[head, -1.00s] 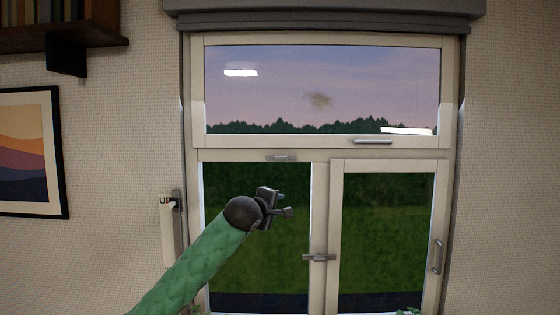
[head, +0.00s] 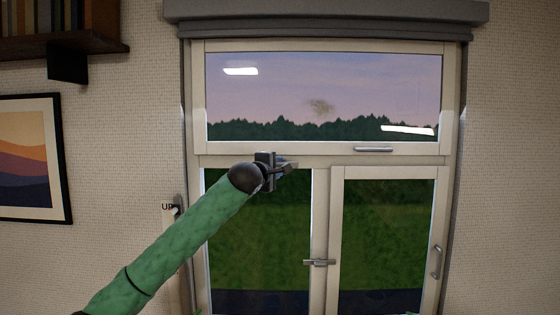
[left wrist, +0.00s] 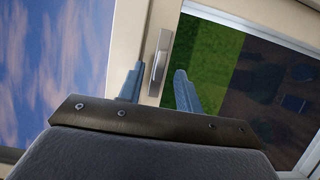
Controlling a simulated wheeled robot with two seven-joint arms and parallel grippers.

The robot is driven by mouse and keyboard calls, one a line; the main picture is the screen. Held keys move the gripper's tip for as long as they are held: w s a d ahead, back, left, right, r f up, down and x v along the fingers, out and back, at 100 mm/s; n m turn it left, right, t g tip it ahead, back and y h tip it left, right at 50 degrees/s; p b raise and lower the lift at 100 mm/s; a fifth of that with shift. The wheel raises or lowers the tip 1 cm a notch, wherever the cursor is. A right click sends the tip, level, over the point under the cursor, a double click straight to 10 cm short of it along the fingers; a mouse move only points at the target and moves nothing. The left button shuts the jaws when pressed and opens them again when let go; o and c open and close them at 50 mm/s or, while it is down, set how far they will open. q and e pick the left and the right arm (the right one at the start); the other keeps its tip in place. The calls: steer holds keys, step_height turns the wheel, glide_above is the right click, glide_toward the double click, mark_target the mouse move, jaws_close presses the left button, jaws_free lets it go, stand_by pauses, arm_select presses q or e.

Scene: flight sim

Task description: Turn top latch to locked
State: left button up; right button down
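The top latch, a small grey metal bar, sits on the cream rail between the upper and lower panes. It shows in the left wrist view (left wrist: 160,56), lying along the rail. In the head view my left gripper mostly hides it. My left gripper (head: 290,163) is at the rail in front of the latch. In the left wrist view its two fingers (left wrist: 159,76) are apart, and the latch shows between and beyond the tips. I cannot tell whether they touch it. My right gripper is out of view.
A grey handle bar (head: 373,149) is on the upper window's lower frame. Another latch (head: 318,262) sits on the middle post, and a handle (head: 437,262) on the right sash. A strip marked UP (head: 168,207) is on the left wall. A roller housing (head: 325,12) spans the top.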

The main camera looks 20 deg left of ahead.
arm_select(q)
steer(key=shift+w+d+p, duration=0.2)
steer(key=shift+w+p, duration=0.3)
steer(key=shift+w, duration=0.7)
